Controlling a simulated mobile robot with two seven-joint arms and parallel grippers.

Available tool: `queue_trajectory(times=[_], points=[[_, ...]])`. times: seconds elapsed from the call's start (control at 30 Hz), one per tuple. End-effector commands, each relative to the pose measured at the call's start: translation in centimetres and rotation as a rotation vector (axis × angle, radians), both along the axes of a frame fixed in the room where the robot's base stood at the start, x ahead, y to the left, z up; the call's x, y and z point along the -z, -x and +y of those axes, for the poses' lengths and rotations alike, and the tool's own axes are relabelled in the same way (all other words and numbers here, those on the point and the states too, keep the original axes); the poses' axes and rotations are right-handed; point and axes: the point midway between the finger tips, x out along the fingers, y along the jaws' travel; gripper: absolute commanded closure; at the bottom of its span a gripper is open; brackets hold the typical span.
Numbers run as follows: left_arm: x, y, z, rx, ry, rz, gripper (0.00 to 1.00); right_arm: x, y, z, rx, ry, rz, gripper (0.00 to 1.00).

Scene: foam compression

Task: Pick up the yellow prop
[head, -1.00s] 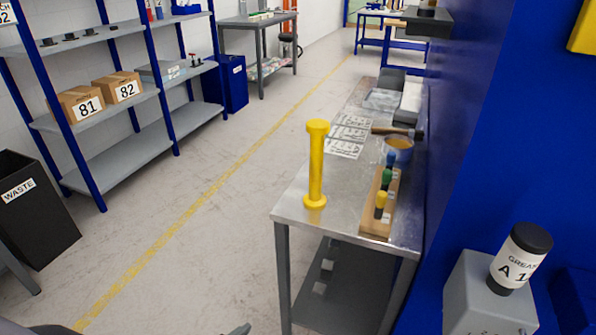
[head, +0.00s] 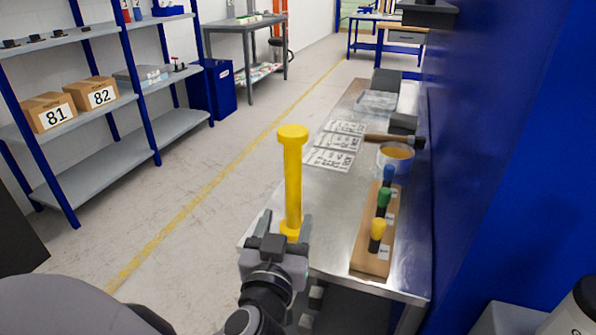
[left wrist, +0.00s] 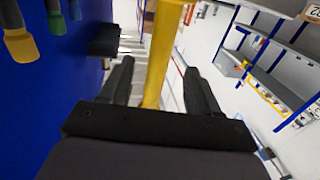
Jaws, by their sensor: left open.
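The yellow prop (head: 292,185) is a tall post with a wider round cap and foot. It stands upright at the near left end of the metal table (head: 330,222). My left gripper (head: 287,226) is open at the prop's lower part, low over the table's near edge. In the left wrist view the prop (left wrist: 160,55) runs between the two spread fingers (left wrist: 158,82), with a gap visible on each side. The head view does not show whether a finger touches it. My right gripper is not in view.
Right of the prop, a wooden block (head: 370,245) holds yellow, green and blue-handled tools. Behind are printed sheets (head: 332,147), a hammer (head: 390,139) and a tub (head: 396,158). A blue wall (head: 490,150) closes the right side. The floor at left is clear.

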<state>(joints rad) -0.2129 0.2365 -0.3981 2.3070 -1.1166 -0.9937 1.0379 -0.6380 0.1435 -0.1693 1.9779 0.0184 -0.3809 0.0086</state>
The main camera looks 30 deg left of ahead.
Motion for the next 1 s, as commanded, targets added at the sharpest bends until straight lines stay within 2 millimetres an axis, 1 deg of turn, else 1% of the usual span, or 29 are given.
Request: queue_trajectory(times=[0.17, 0.37, 0.6, 0.7, 0.97, 1.0], points=[[-0.1, -0.7, 0.3, 0.001, -0.003, 0.0, 0.38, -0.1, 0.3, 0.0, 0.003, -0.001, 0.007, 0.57], [-0.2, -2.5, 1.2, 0.0, -0.005, 0.0, 0.38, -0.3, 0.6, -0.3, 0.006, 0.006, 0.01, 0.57], [-0.2, -5.5, 2.5, 0.0, -0.005, 0.001, 0.38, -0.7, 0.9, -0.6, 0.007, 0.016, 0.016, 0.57], [-0.1, -6.2, 2.9, 0.001, -0.002, 0.002, 0.38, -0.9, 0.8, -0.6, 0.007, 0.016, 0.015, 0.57], [0.1, -6.5, 3.0, 0.001, -0.001, 0.004, 0.38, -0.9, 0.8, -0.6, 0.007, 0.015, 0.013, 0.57], [0.1, -6.5, 3.0, 0.001, -0.001, 0.004, 0.42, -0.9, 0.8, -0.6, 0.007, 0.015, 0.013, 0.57]])
